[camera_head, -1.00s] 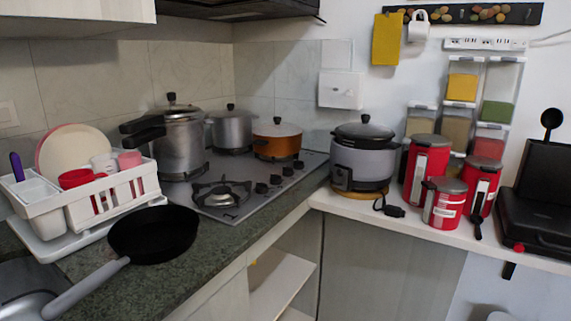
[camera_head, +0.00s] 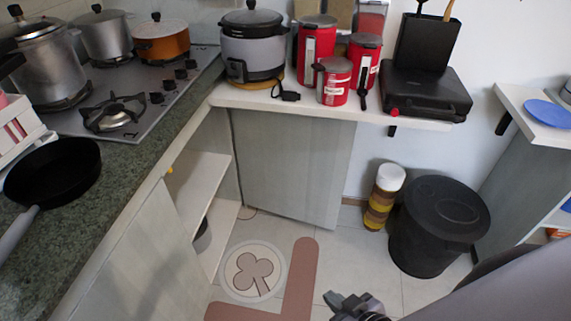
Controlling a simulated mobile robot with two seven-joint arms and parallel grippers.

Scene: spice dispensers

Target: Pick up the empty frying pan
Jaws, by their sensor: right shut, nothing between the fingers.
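The black frying pan (camera_head: 56,172) sits on the dark green counter at the left, empty, just in front of the dish rack. Its grey handle (camera_head: 18,236) points toward the lower left and runs out of the picture. My right gripper (camera_head: 345,304) shows at the bottom edge, right of the middle, low over the floor area and far from the pan. Its fingers are together with nothing seen between them, and part of it is cut off by the frame. My left gripper is out of view.
The stove (camera_head: 150,95) holds pots behind the pan. A white dish rack (camera_head: 20,140) stands close beside the pan. A rice cooker (camera_head: 252,45) and red canisters stand on the white shelf (camera_head: 290,108). A black bin (camera_head: 436,225) stands on the floor. The counter (camera_head: 85,245) front is clear.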

